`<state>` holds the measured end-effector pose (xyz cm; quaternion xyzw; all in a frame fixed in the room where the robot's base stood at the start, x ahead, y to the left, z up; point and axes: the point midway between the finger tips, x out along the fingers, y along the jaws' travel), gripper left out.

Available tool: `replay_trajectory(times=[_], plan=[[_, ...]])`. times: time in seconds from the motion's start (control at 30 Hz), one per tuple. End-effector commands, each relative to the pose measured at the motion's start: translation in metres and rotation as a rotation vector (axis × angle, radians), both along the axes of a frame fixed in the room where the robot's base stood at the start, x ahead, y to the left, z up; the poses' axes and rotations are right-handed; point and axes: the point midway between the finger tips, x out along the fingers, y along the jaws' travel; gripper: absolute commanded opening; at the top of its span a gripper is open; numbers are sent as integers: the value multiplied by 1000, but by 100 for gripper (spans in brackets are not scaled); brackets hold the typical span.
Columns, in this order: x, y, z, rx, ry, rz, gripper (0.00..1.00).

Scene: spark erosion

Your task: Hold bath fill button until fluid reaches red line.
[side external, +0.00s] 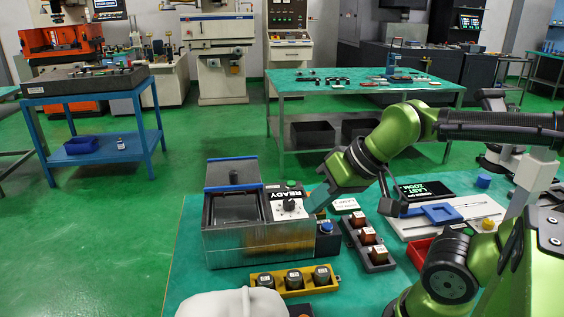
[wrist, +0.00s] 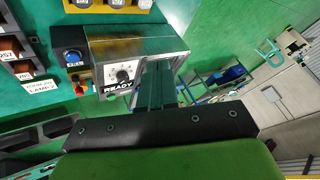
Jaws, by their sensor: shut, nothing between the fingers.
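The spark erosion bath (side external: 240,243) is a metal tank with an open top on the green table, left of my gripper. Its white panel has a dial (side external: 290,205) and a READY display, which also shows in the wrist view (wrist: 118,87). A blue button (side external: 326,227) sits on a dark box at the tank's right side; it also shows in the wrist view (wrist: 72,56). My gripper (side external: 318,198) is shut and empty beside the panel, above and apart from the blue button. Its fingers show in the wrist view (wrist: 158,85). I cannot make out the red line or fluid level.
A yellow holder (side external: 298,291) with several round pieces lies in front of the tank. A dark rack (side external: 376,262) with copper-coloured blocks stands right of it. A white plate with a blue frame (side external: 442,214) is further right. A pale rounded object (side external: 232,304) is at the front edge.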

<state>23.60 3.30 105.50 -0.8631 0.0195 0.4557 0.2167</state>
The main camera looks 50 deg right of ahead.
Motion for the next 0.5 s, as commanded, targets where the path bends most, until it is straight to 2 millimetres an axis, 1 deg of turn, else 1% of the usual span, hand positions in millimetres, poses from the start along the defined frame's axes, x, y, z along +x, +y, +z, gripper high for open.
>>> replay_trajectory(times=[0.37, 0.47, 0.5], plan=[[0, 0, 0, 1, 0, -1, 0], [1, -5, -1, 0, 7, -23, 0], [2, -10, -5, 1, 20, -44, 0]])
